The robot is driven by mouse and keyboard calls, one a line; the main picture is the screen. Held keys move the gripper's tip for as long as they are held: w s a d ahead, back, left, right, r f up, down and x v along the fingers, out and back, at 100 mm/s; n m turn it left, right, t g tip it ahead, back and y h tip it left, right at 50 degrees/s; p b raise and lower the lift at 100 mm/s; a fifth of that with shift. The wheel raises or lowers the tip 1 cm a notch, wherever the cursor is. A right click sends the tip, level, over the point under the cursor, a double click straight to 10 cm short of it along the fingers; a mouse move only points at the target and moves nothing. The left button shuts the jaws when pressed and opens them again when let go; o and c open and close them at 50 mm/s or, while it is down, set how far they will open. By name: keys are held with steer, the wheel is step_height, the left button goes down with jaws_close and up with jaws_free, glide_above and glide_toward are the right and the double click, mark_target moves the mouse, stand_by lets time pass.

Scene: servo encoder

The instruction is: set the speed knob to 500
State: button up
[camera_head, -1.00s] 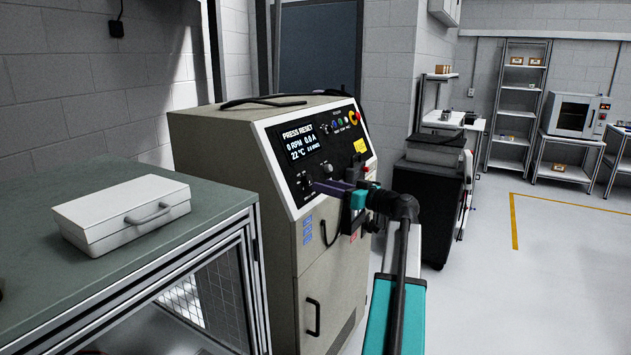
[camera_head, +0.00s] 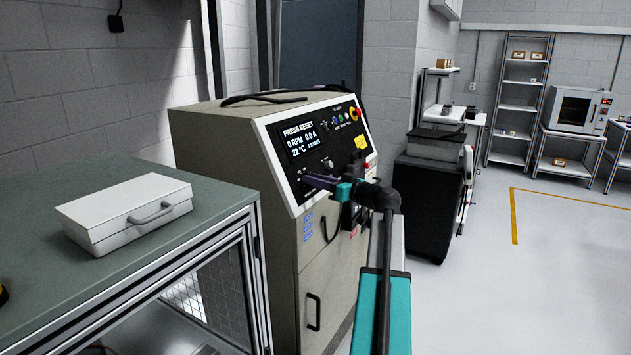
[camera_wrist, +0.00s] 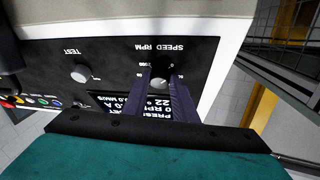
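The display (camera_head: 299,139) reads PRESS RESET, 0 RPM, 0.0 A and 22 °C.
A TEST knob (camera_wrist: 82,72) is beside the speed knob. A red button with a yellow ring (camera_head: 354,113) is at the panel's upper right, near small coloured buttons. A green-topped bench (camera_head: 110,180) with a white case (camera_head: 125,213) stands left. Open floor lies right.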

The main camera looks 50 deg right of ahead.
steer(key=shift+c, duration=0.8)
steer(key=shift+a+m+h, duration=0.1)
steer(key=shift+m+h, duration=0.2)
steer(key=shift+m, duration=0.3)
steer(key=shift+a+r+m+g+h+p, duration=0.15)
steer(key=shift+m+g+h+p, duration=0.55)
steer(key=shift+m, duration=1.2)
steer(key=shift+a+r+m+g+h+p, duration=0.1)
steer(key=shift+r+m+g+h+p, duration=0.2)
steer(key=shift+m+h+p, duration=1.1)
steer(key=shift+a+r+m+g+h+p, duration=0.15)
steer(key=shift+m+g+p, duration=0.4)
steer(key=shift+m, duration=1.85)
steer(key=shift+f, duration=0.2)
steer(key=o, duration=1)
